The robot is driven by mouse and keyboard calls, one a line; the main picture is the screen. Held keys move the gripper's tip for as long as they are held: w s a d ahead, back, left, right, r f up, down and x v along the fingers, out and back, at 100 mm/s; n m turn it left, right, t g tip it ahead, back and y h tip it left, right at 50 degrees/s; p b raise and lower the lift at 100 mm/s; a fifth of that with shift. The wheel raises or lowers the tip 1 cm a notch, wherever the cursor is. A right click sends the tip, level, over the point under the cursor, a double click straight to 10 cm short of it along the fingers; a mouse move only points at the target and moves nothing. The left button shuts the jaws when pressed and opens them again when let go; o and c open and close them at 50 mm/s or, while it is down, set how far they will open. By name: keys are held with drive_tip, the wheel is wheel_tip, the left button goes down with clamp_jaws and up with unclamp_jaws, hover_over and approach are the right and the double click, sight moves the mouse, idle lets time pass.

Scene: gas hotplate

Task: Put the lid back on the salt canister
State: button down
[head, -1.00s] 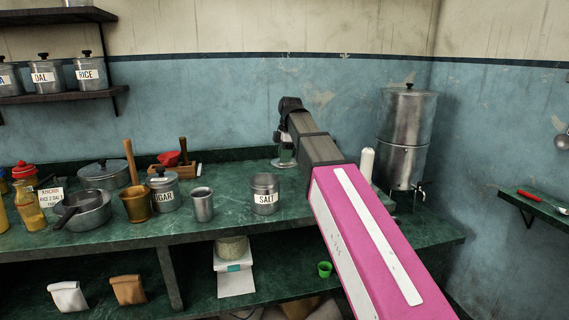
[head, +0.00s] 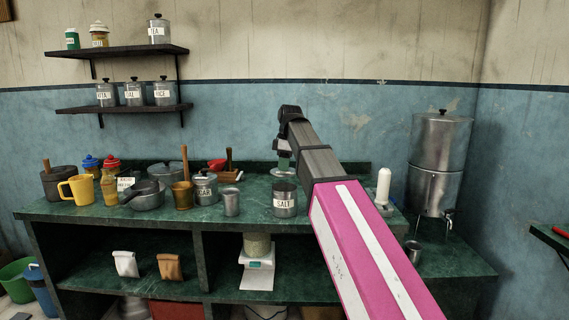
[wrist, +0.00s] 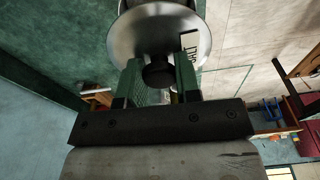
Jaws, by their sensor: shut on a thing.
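The salt canister (head: 285,203) is a grey metal cylinder with a white SALT label. It stands upright near the counter's front edge. My gripper (head: 284,162) points down above and behind it in the head view. In the wrist view, my gripper (wrist: 158,82) has its green fingers shut on the black knob of a round metal lid (wrist: 135,38). In the head view the lid is small and partly hidden at the fingertips, apparently apart from the canister's rim. A partly visible white label shows beside the lid's disc in the wrist view.
A steel cup (head: 232,202) and the sugar canister (head: 205,193) stand left of the salt canister. A white cylinder (head: 383,187) and a tall steel water dispenser (head: 437,165) stand to the right. A scale (head: 257,265) sits on the lower shelf.

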sight(284, 187)
drive_tip(key=shift+f, duration=2.65)
drive_tip(key=shift+f, duration=0.2)
drive_tip(key=shift+c, duration=1.3)
unclamp_jaws()
drive_tip(key=shift+r, duration=0.2)
drive_tip(key=shift+r, duration=3.35)
drive_tip(key=shift+c, duration=0.3)
